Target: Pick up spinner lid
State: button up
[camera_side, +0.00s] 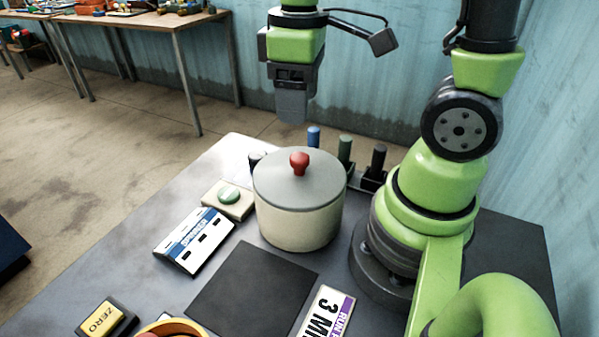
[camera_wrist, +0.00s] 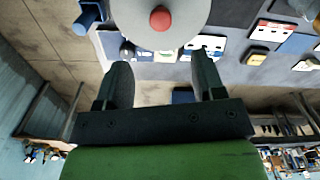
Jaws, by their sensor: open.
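The spinner lid (camera_side: 318,182) is a grey disc with a red knob (camera_side: 299,162) on top. It sits on a cream round pot (camera_side: 300,228) on the table. My gripper (camera_side: 292,112) hangs above and behind the lid, apart from it, pointing down. In the wrist view the lid (camera_wrist: 190,30) and its red knob (camera_wrist: 160,18) show at the top edge, beyond the fingertips. My gripper (camera_wrist: 163,75) is open there, with nothing between its two fingers.
Blue, green and black upright items (camera_side: 345,150) stand behind the pot. A green-button box (camera_side: 228,198) and a white-blue panel (camera_side: 195,240) lie to its left. A dark square pad (camera_side: 252,288), a "3 M" card (camera_side: 327,311) and a ZERO button (camera_side: 103,318) are in front.

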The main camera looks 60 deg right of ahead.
aim_at(297, 156)
jog(key=shift+a+f, duration=0.1)
jog(key=shift+f, duration=5)
jog(key=c, duration=1)
